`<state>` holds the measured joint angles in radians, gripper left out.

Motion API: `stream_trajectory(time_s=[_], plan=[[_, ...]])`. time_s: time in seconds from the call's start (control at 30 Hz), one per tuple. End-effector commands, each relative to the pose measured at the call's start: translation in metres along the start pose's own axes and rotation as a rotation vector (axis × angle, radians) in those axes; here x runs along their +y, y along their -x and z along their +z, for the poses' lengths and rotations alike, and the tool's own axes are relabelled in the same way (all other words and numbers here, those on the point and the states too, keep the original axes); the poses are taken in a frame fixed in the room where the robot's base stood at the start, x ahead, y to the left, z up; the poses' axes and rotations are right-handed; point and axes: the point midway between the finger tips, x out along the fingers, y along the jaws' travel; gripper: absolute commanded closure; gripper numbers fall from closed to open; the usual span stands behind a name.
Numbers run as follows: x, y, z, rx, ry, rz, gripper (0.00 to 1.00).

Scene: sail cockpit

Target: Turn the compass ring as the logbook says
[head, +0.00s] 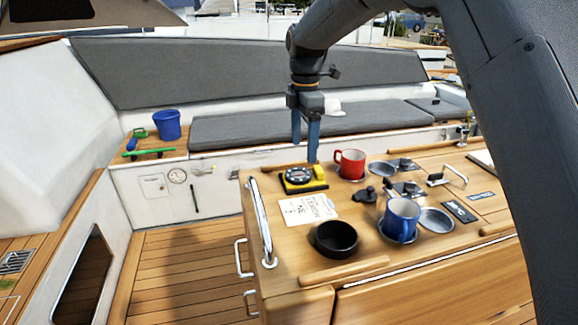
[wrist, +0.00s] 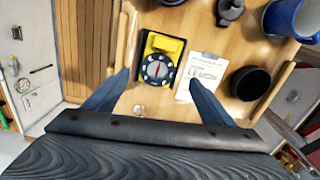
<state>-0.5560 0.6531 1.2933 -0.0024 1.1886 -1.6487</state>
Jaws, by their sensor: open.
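The compass (head: 299,175) is a black round dial with a dark ring, set on a yellow and black base at the far left part of the wooden counter. In the wrist view the compass ring (wrist: 158,70) shows white marks and a red needle. The logbook page (head: 308,209) is a white sheet beside it; its writing is too small to read surely, and it also shows in the wrist view (wrist: 201,75). My gripper (head: 306,155) points down above the compass, open and empty. In the wrist view its blue fingers stand apart, either side of the compass.
A red mug (head: 350,164), a black bowl (head: 336,239), a blue mug (head: 400,219) and metal dishes (head: 436,221) stand on the counter (head: 290,275). A metal rail (head: 261,222) edges its left side. A blue bucket (head: 167,125) sits on the far bench.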

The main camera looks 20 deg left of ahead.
Motion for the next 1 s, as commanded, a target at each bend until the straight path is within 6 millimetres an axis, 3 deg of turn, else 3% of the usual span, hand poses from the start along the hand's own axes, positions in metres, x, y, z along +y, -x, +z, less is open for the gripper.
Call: stream_trajectory(time_s=[0.17, 0.6, 1.0], plan=[[0.004, -0.008, -0.01, 0.003, 0.055, -0.01, 0.23], [0.004, -0.068, -0.01, 0.003, 0.052, -0.009, 0.23], [0.004, -0.077, -0.009, 0.003, 0.051, -0.006, 0.23]])
